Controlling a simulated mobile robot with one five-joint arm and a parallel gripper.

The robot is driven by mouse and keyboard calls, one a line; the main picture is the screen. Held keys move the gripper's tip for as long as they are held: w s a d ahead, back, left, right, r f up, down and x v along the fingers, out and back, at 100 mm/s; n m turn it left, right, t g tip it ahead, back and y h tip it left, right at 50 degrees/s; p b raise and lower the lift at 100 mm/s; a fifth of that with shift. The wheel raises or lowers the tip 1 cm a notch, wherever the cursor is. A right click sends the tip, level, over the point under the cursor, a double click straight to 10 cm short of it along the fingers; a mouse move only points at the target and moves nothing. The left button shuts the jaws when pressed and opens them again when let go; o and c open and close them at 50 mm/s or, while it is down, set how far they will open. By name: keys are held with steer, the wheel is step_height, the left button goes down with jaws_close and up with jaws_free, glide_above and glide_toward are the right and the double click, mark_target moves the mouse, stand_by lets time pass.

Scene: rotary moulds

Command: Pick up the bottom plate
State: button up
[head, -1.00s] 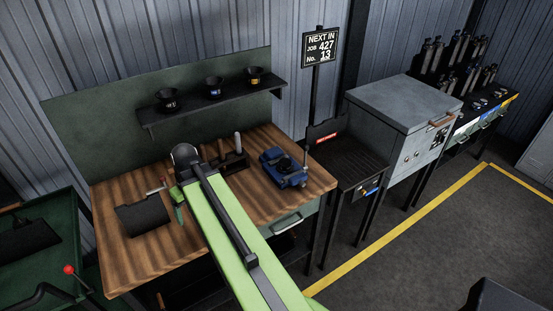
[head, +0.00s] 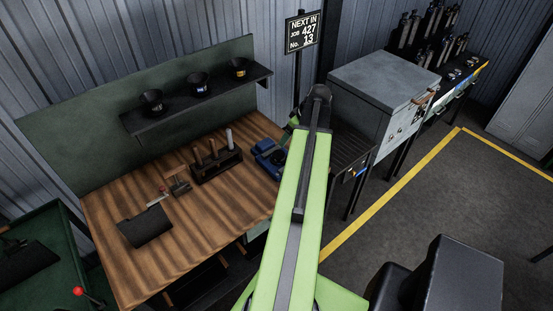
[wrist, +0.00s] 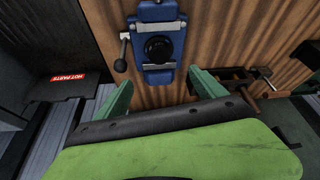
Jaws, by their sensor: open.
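I cannot single out a bottom plate for certain. A round black piece (wrist: 158,48) sits in the middle of a blue vise-like fixture (wrist: 158,65) in the wrist view; I cannot tell if it is the plate. The blue fixture (head: 266,160) stands at the bench's right end in the head view, partly behind my arm. My gripper (wrist: 160,80) is open and empty, its two green fingers apart, with bare wood and the fixture's near end showing between and beyond them. In the head view the gripper is mostly hidden behind my arm.
The wooden bench (head: 185,225) carries a dark flat pad (head: 146,227) and a rack with upright handles (head: 215,166). A shelf (head: 205,103) holds several dark cups. Right of the bench are a dark "HOT PARTS" stand (wrist: 62,84) and a grey cabinet (head: 385,85).

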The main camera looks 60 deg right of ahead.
steer(key=b, duration=0.8)
glide_above(279, 154)
steer(key=s, duration=0.2)
step_height(279, 154, down, 10)
steer(key=shift+a+r, duration=0.15)
steer(key=shift+r, duration=0.05)
steer(key=shift+w+f+b, duration=0.25)
steer(key=shift+b, duration=0.1)
steer(key=b+x, duration=0.5)
steer(key=shift+s+f, duration=0.15)
steer(key=shift+f, duration=0.05)
steer(key=shift+r, duration=0.2)
steer(key=c, duration=1.5)
step_height(279, 154, up, 10)
steer(key=p, duration=1)
